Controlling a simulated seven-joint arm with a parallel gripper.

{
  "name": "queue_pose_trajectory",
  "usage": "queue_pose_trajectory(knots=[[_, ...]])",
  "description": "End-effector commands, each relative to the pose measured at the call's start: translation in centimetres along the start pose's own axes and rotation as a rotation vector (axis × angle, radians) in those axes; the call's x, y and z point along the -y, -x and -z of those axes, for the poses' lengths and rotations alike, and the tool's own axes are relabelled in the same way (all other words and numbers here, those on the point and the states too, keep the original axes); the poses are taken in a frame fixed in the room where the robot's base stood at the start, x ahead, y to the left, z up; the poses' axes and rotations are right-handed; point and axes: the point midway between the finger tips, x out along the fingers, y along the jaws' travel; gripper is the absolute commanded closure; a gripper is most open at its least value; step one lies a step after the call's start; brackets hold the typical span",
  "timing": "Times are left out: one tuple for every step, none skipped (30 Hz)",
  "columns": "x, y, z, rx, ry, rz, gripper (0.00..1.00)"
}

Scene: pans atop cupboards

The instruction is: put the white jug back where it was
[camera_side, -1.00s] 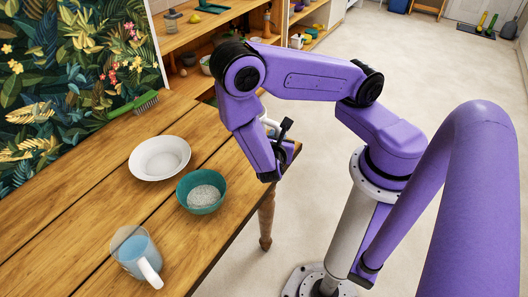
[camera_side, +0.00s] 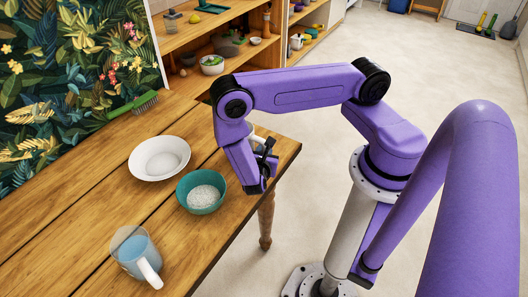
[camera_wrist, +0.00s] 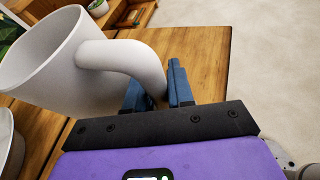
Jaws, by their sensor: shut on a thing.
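The white jug (camera_wrist: 55,65) fills the upper left of the wrist view, its open mouth towards the left and its handle on the right. My gripper (camera_wrist: 158,88) is shut on the jug's handle, with the blue fingers on either side of it. In the side view my gripper (camera_side: 262,170) is over the right end of the wooden table (camera_side: 100,205), right of the teal bowl. There the jug is mostly hidden behind my arm, with only a bit of white (camera_side: 261,132) showing. I cannot tell whether its base touches the table.
The teal bowl (camera_side: 201,193) with pale grains is close left of my gripper. A white bowl (camera_side: 159,158), a blue jug with a white handle (camera_side: 136,251) and a green brush (camera_side: 134,105) are farther left. Shelves (camera_side: 185,40) stand behind. The table's right corner is bare.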

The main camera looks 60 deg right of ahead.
Motion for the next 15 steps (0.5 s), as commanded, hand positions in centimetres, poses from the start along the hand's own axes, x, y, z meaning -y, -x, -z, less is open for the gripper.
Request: queue_pose_trajectory(knots=[[-0.01, 0.02, -0.05, 0.001, -0.001, 0.000, 1.00], [-0.01, 0.02, -0.05, 0.001, -0.001, 0.000, 1.00], [-0.01, 0.02, -0.04, 0.001, -0.001, -0.001, 1.00], [0.00, 0.01, 0.00, 0.001, -0.001, -0.001, 1.00], [0.00, -0.01, 0.06, 0.001, -0.001, -0.001, 1.00], [0.01, -0.05, 0.17, 0.001, -0.001, -0.001, 1.00], [0.00, -0.03, 0.18, -0.001, 0.000, -0.001, 0.68], [0.00, -0.03, 0.17, -0.001, 0.000, -0.001, 0.58], [0.00, -0.03, 0.16, -0.001, 0.000, -0.001, 0.52], [0.00, -0.03, 0.16, -0.001, 0.000, -0.001, 0.52], [0.00, -0.03, 0.16, -0.001, 0.000, -0.001, 0.52], [0.00, -0.03, 0.16, 0.000, 0.000, -0.001, 0.52], [0.01, -0.03, 0.16, 0.000, 0.000, -0.001, 0.52], [0.01, -0.03, 0.15, 0.000, 0.000, -0.001, 0.52], [0.01, -0.03, 0.15, 0.000, 0.000, -0.001, 0.52]])
